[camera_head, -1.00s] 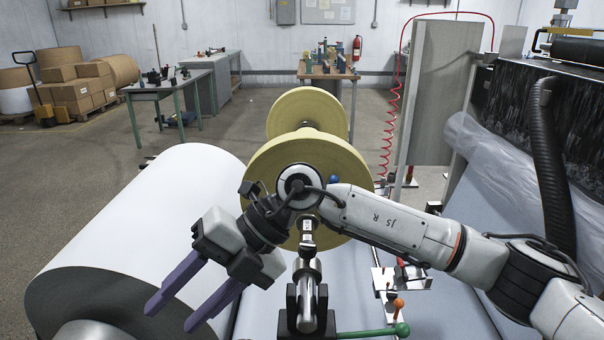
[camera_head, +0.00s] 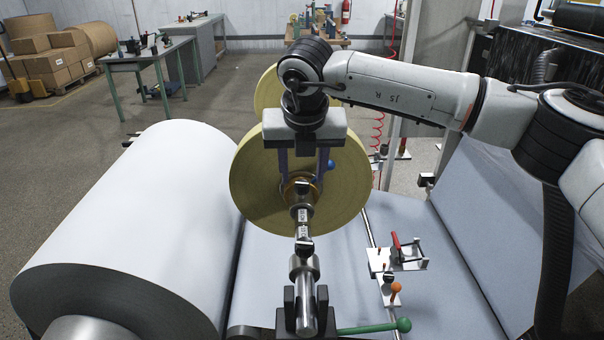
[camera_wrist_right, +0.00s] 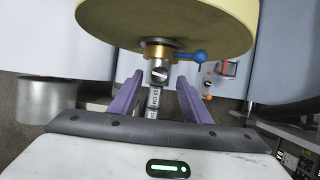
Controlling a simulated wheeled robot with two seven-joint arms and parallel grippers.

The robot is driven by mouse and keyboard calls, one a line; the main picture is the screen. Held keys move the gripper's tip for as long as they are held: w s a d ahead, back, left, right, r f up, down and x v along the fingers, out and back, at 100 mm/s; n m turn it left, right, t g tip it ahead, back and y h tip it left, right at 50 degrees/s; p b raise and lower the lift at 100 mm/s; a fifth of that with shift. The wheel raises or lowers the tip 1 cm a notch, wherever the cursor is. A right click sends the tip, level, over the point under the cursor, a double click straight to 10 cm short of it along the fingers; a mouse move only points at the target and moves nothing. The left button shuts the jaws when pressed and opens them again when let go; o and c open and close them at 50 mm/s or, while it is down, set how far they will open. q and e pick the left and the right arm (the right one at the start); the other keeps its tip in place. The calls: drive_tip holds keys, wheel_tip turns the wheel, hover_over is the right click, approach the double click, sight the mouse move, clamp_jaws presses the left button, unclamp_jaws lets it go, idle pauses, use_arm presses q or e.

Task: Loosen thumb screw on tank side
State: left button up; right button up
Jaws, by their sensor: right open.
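I cannot clearly identify a tank or thumb screw. A yellow-tan roll (camera_head: 258,185) sits on a metal shaft (camera_head: 303,230). A brass collar (camera_wrist_right: 158,50) at the roll's near face carries a lever with a blue knob (camera_wrist_right: 201,58); the knob also shows in the head view (camera_head: 331,165). My right gripper (camera_head: 303,178) points down in front of the roll face, its purple fingers open and empty. In the right wrist view the fingers (camera_wrist_right: 160,76) lie on either side of the shaft end, short of the collar. My left gripper is not in view.
A large white roll (camera_head: 140,220) fills the left. A shaft support (camera_head: 290,310), green-knobbed lever (camera_head: 404,325), orange knob (camera_head: 395,288) and red-handled clamp (camera_head: 396,241) are in front and to the right. A workbench (camera_head: 150,58) and boxes (camera_head: 48,62) stand behind.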

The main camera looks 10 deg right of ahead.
sight(302, 190)
drive_tip(key=shift+x, duration=1.45)
drive_tip(key=c, duration=1)
drive_tip(key=shift+c, duration=0.2)
